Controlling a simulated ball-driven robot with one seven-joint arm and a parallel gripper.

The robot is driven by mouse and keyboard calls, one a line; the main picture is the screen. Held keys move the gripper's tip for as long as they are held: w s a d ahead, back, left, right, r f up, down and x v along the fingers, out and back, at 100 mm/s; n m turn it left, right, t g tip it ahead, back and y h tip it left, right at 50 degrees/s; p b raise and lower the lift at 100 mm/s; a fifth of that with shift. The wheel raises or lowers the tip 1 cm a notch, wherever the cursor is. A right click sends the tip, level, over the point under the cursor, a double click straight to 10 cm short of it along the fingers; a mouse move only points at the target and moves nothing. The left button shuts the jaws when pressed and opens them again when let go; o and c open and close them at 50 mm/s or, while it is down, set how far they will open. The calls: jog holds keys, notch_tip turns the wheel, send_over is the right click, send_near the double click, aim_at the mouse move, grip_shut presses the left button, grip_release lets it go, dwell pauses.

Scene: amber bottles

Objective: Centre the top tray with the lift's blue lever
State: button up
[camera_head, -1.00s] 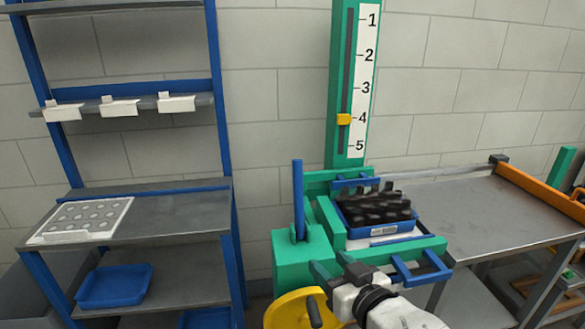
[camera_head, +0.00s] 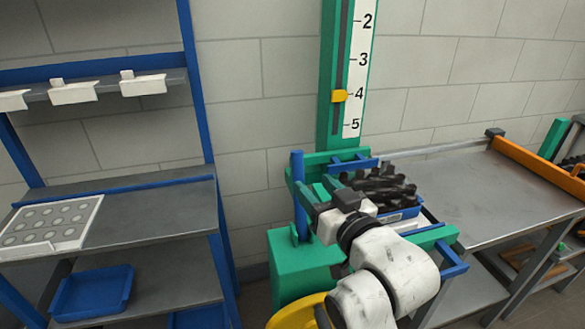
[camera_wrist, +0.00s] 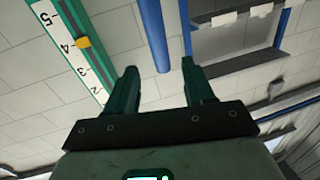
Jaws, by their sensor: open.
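The lift's blue lever (camera_head: 298,190) stands upright on the green lift base (camera_head: 300,268). The blue top tray (camera_head: 405,214), filled with dark bottles (camera_head: 380,188), sits on the lift's green platform behind my arm, which hides part of it. My gripper (camera_head: 308,196) is open beside the lever, on its right, with its fingers towards it. In the wrist view my gripper (camera_wrist: 160,75) is open and empty. The lever (camera_wrist: 154,35) shows there between the finger directions, its end near the fingertips. I cannot tell whether they touch.
The green mast carries a scale with a yellow pointer (camera_head: 339,96) near 4. A grey table (camera_head: 475,195) with an orange rail (camera_head: 540,182) stands right. A blue-framed shelf (camera_head: 130,207) stands left, with a blue tray (camera_head: 92,292) low down. A yellow wheel (camera_head: 297,312) is below the lift.

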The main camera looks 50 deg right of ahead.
aim_at(294, 165)
jog(key=b, duration=0.1)
jog(key=w+b, duration=0.1)
jog(key=b, duration=0.1)
jog(key=shift+w+d+f, duration=0.25)
jog(key=shift+d, duration=0.1)
jog(key=x, duration=0.7)
jog(key=shift+r, duration=0.25)
jog(key=shift+w+d, duration=0.2)
jog(key=shift+w, duration=0.3)
jog(key=shift+c, duration=0.3)
grip_shut()
